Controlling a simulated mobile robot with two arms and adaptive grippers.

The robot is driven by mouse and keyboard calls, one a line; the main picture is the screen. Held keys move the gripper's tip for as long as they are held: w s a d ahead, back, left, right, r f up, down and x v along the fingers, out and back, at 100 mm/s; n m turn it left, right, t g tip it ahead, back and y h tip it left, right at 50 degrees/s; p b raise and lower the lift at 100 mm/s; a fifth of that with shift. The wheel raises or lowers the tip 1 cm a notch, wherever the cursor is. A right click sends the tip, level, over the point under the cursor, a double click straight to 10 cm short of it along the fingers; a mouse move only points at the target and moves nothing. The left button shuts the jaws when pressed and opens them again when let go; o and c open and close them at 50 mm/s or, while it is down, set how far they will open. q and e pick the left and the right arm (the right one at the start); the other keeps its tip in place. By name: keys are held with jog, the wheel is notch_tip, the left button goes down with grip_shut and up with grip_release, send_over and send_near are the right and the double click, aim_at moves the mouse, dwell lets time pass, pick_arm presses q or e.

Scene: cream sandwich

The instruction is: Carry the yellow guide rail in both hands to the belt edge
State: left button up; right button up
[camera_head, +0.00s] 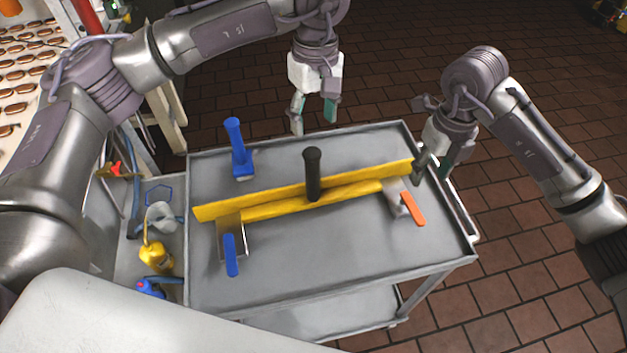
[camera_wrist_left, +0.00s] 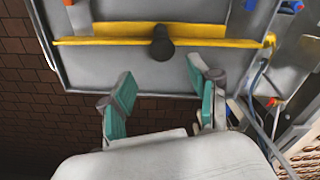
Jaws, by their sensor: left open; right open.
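The yellow guide rail (camera_head: 275,200) lies across the grey cart top (camera_head: 330,261), a long angled bar with a black upright handle (camera_head: 312,175) near its middle. It also shows in the left wrist view (camera_wrist_left: 110,42), with the black handle (camera_wrist_left: 162,45) seen end-on. My left gripper (camera_head: 315,114) is open and empty beyond the cart's far edge; its green-padded fingers (camera_wrist_left: 166,95) are apart in the left wrist view. My right gripper (camera_head: 433,165) is open beside the rail's right end, over the cart's right edge. Whether it touches the rail cannot be told.
A blue-handled scraper (camera_head: 230,254), an orange-handled scraper (camera_head: 411,208) and a blue upright-handled tool (camera_head: 236,150) lie around the rail. A side tray on the left holds a yellow bottle (camera_head: 156,257). Cookies on a belt (camera_head: 20,70) are at the far left. The cart's front is clear.

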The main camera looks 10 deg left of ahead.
aim_at(313, 168)
pick_arm(q)
jog(key=shift+s+d+r, duration=0.1)
jog(key=shift+s+r, duration=0.1)
jog(key=shift+s, duration=0.35)
notch_tip(313, 168, down, 14)
jog(key=shift+r, duration=0.1)
pick_arm(e)
jog(key=f, duration=1.3)
jog(key=shift+s+d+f, duration=0.1)
jog(key=shift+s+f, duration=0.15)
jog(key=shift+s, duration=0.1)
pick_arm(q)
jog(key=c, duration=1)
pick_arm(e)
jog(key=c, duration=1)
pick_arm(q)
grip_shut()
pick_arm(e)
jog(key=shift+r, duration=0.1)
